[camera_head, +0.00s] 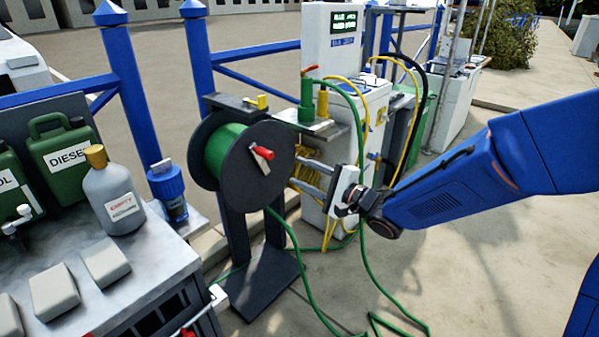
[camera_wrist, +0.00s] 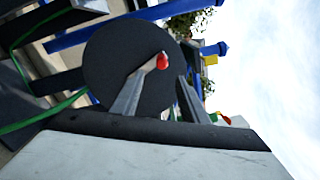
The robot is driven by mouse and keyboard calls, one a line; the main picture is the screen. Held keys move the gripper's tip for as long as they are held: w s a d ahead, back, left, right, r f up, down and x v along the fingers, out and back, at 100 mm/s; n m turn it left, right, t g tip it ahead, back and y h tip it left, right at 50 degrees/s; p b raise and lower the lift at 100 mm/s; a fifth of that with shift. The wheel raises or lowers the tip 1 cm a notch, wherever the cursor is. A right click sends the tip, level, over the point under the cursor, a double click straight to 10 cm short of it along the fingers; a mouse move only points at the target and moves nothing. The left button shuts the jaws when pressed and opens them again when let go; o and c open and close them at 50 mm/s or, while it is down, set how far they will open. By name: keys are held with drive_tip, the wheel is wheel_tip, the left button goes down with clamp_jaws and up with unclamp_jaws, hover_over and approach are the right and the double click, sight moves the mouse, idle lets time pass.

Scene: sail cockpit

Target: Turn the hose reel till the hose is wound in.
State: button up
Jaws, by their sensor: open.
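The hose reel (camera_head: 222,160) is a dark grey disc on a stand, with green hose (camera_head: 228,143) wound on its drum. Its crank handle (camera_head: 264,153) is red and sticks out from the disc face. Loose green hose (camera_head: 300,285) runs from the reel down onto the ground. My gripper (camera_head: 300,170) is open just right of the reel, its fingers pointing at the disc. In the wrist view the red handle (camera_wrist: 162,61) shows near the tip of one finger of my gripper (camera_wrist: 158,88), against the reel disc (camera_wrist: 112,62). I cannot tell whether they touch.
A grey counter (camera_head: 150,265) at left holds a green diesel can (camera_head: 62,150), a grey bottle (camera_head: 112,195) and grey blocks. A white dispenser cabinet (camera_head: 345,150) with yellow hoses stands behind my gripper. Blue railings (camera_head: 130,80) run behind. Paving at right is open.

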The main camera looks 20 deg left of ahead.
sight(264, 154)
drive_tip(key=w+a+n, duration=0.2)
drive_tip(key=a+n, duration=0.2)
drive_tip(key=n, duration=0.3)
drive_tip(key=w+a+n, duration=0.2)
drive_tip(key=a+n, duration=0.3)
drive_tip(key=n, duration=0.2)
drive_tip(key=w+a+n, duration=0.2)
drive_tip(key=a+n, duration=0.3)
drive_tip(key=n, duration=0.2)
drive_tip(key=shift+w+a+n, duration=0.1)
drive_tip(key=shift+w+n, duration=0.05)
drive_tip(key=shift+n, duration=0.15)
idle(0.5)
drive_tip(key=shift+c, duration=0.2)
clamp_jaws()
